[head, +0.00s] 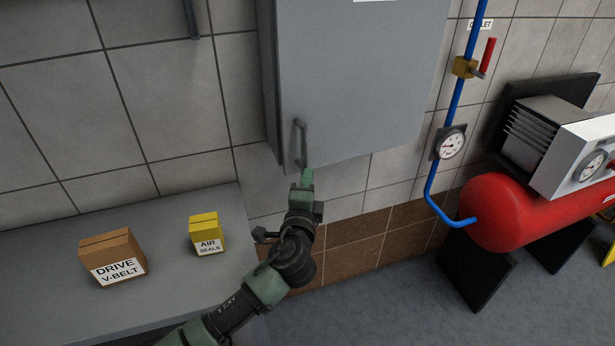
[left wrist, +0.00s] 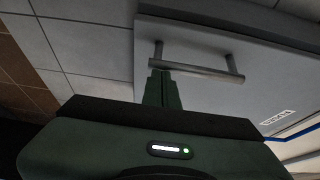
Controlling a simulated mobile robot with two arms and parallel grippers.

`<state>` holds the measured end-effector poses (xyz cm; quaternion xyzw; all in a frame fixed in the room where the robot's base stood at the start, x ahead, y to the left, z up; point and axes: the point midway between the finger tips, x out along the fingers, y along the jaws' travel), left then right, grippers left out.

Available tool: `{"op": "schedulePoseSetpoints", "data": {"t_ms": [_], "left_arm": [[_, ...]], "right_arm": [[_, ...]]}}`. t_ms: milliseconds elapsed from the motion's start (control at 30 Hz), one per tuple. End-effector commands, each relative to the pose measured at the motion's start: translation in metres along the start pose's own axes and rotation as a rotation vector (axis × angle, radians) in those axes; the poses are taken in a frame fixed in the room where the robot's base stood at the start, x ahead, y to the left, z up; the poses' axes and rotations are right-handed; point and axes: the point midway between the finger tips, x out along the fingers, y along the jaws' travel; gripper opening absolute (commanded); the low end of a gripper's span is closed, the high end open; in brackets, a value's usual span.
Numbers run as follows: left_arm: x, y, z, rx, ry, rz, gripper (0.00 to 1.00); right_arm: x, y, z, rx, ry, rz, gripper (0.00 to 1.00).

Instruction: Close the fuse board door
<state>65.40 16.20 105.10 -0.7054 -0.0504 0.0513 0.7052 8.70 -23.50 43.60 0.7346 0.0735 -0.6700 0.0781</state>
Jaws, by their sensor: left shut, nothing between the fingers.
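The fuse board (head: 350,75) is a grey wall cabinet in the upper middle of the head view. Its flat grey door has a bar handle (head: 300,140) near the lower left corner. In the left wrist view the door (left wrist: 225,95) fills the upper right, with the handle (left wrist: 200,65) across it. My left gripper (head: 306,176) is shut and empty, its fingertips at the lower end of the handle. In the left wrist view the fingertips (left wrist: 162,72) overlap one end of the handle; I cannot tell whether they touch. Any gap behind the door is unclear. My right gripper is out of view.
A grey bench (head: 170,270) at lower left holds a brown box (head: 112,258) and a yellow box (head: 206,235). Right of the cabinet run a blue pipe (head: 456,100) with a gauge (head: 450,143) and a red tank (head: 510,212). The floor below the cabinet looks clear.

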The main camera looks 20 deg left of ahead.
Motion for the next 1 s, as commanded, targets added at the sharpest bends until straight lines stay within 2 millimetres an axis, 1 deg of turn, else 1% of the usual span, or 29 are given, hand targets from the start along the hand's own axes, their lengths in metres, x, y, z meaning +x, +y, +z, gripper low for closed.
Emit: {"op": "schedulePoseSetpoints", "data": {"t_ms": [300, 367, 500, 600, 767, 1000], "left_arm": [[0.002, 0.0, 0.002, 0.001, -0.001, -0.001, 0.0], [0.007, 0.0, 0.006, 0.002, -0.002, -0.002, 0.0], [0.025, 0.0, 0.021, 0.003, -0.002, -0.003, 0.0], [0.034, 0.0, 0.028, 0.0, -0.002, -0.002, 0.0], [0.035, -0.002, 0.029, 0.0, -0.004, -0.004, 0.0], [0.036, -0.003, 0.031, 0.002, -0.007, -0.005, 0.0]], "right_arm": [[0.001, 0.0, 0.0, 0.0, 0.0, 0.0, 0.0], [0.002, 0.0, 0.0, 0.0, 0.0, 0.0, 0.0], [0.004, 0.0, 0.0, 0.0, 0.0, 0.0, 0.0], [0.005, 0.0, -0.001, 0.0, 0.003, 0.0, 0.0], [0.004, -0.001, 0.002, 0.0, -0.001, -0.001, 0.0], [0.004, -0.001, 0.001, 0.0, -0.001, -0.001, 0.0]]}}
